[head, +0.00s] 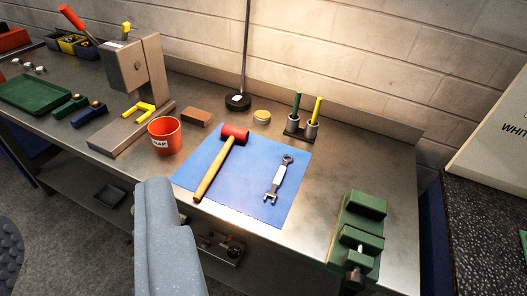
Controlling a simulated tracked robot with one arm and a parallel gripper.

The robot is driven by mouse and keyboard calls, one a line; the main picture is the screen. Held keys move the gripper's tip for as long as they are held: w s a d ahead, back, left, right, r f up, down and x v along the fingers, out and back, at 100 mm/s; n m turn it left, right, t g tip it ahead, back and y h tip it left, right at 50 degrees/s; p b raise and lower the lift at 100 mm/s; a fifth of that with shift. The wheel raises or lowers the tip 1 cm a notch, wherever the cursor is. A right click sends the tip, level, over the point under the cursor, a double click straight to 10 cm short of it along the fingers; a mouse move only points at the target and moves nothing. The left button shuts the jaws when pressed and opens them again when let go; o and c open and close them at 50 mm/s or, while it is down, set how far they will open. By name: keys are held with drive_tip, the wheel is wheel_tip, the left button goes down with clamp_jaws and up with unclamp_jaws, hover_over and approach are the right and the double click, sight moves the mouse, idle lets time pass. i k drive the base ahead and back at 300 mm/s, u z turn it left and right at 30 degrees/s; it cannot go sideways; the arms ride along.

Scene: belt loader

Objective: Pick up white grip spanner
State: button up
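The white grip spanner (279,179) lies flat on a blue mat (217,181) on the metal workbench. Its handle is white, with a dark ring end at the back and a metal open jaw toward the front edge. A grey, blocky part that I take for my gripper (165,235) rises from the bottom of the view. It is in front of the bench, left of the spanner and apart from it. I cannot make out two separate fingertips, and no object shows in it.
A red-headed mallet (221,160) lies on the mat left of the spanner. A green vise (357,235) stands at the bench's right front. An orange cup (165,135) and a brown block (196,116) are left of the mat. Two upright-handled tools in a holder (302,124) stand behind it.

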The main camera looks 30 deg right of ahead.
sight(278, 181)
drive_tip(key=z, duration=0.45)
drive_tip(key=i, duration=1.15)
drive_tip(key=z, duration=0.7)
